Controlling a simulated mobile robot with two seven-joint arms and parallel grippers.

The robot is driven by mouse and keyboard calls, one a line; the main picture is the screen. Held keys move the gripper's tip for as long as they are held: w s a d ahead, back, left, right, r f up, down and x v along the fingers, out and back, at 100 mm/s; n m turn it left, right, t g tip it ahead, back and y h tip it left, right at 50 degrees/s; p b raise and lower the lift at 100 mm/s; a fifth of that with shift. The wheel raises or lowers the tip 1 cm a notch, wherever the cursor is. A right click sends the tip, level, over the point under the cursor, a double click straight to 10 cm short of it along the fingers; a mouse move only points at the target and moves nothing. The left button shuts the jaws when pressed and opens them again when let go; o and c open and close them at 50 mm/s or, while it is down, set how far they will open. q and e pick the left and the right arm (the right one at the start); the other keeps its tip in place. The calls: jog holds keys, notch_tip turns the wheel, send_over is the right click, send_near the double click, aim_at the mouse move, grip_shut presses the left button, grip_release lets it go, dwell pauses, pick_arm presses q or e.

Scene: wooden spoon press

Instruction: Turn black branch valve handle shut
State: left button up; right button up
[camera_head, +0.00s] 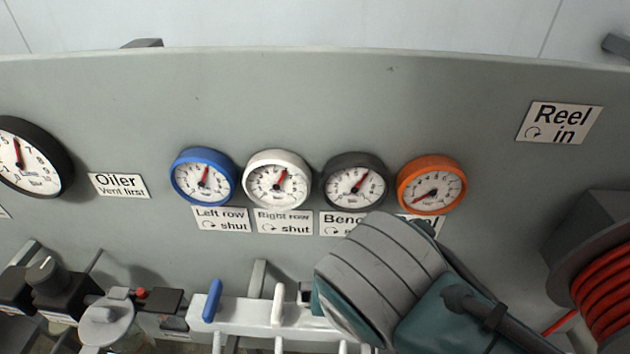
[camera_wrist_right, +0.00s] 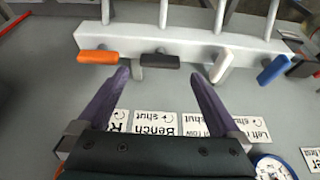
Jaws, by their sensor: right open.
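In the right wrist view, the black branch valve handle (camera_wrist_right: 160,61) sits on a pale manifold (camera_wrist_right: 190,46), lying sideways along it. It is between an orange handle (camera_wrist_right: 98,57) and a white handle (camera_wrist_right: 221,66). A blue handle (camera_wrist_right: 272,70) is farther right. My right gripper (camera_wrist_right: 158,74) is open, its purple fingers apart on either side of the black handle and just short of it, with nothing clearly held. In the head view my right forearm hides the black and orange handles; the blue handle (camera_head: 212,300) and white handle (camera_head: 278,304) stand upright.
Blue (camera_head: 204,176), white (camera_head: 277,178), black (camera_head: 355,180) and orange (camera_head: 431,184) gauges line the grey panel above labels. An oiler (camera_head: 107,322) is at lower left. A red hose reel (camera_head: 603,290) is at right.

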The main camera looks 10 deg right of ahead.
pick_arm(q)
jog(key=shift+a+r, duration=0.1)
jog(key=shift+r, duration=0.25)
pick_arm(e)
jog(key=v, duration=0.6)
jog(key=shift+d, duration=0.1)
